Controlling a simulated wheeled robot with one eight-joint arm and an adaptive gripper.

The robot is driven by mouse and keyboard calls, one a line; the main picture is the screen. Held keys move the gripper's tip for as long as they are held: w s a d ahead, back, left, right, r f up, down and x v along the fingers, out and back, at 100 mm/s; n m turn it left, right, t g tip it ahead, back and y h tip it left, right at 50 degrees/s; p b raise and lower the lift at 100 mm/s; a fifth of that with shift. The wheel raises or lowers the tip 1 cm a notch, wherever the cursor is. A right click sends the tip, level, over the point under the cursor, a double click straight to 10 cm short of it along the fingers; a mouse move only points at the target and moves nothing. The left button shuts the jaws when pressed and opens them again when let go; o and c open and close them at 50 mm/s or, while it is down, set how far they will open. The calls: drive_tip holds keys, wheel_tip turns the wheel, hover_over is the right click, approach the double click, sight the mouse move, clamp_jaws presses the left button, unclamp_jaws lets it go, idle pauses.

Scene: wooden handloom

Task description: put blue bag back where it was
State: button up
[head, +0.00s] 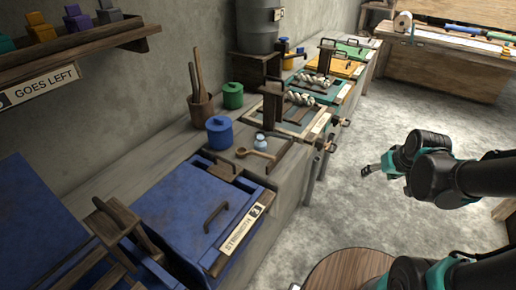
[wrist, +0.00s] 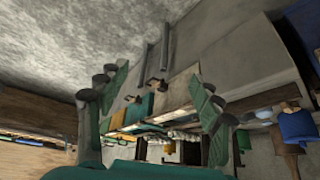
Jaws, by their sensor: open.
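A small blue block-like bag (head: 76,18) sits on the wooden wall shelf (head: 80,42) at the top left of the head view. It stands between a yellow one (head: 41,28) and a grey-purple one (head: 108,12), with a teal one at the shelf's left end. My gripper (head: 370,170) is held out over the open floor at the right, far from the shelf. In the wrist view its two green-padded fingers (wrist: 157,105) are apart, with nothing held between them. The blue bag does not show in the wrist view.
A long bench holds a blue lidded box (head: 185,215), a blue canister (head: 219,133), a green canister (head: 233,95), a cup of wooden tools (head: 201,108) and several framed trays. A sign (head: 40,87) reading "GOES LEFT" hangs under the shelf.

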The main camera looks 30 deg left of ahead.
drive_tip(key=w+a+r+n+y, duration=0.1)
drive_tip(key=w+a+n+y, duration=0.1)
drive_tip(key=a, duration=0.7)
drive_tip(key=w+a+r+n+y, duration=0.1)
drive_tip(key=a+n, duration=0.2)
drive_tip(key=a, duration=0.6)
drive_tip(key=n+g+y, duration=0.1)
drive_tip(key=n+y, duration=0.2)
approach(262, 143)
drive_tip(key=x, duration=0.5)
drive_tip(key=shift+s+a, duration=0.1)
drive_tip(key=shift+s, duration=0.1)
drive_tip(key=shift+x, duration=3.3)
drive_tip(key=shift+w, duration=0.2)
drive_tip(key=shift+c, duration=0.6)
drive_tip(key=c, duration=1.3)
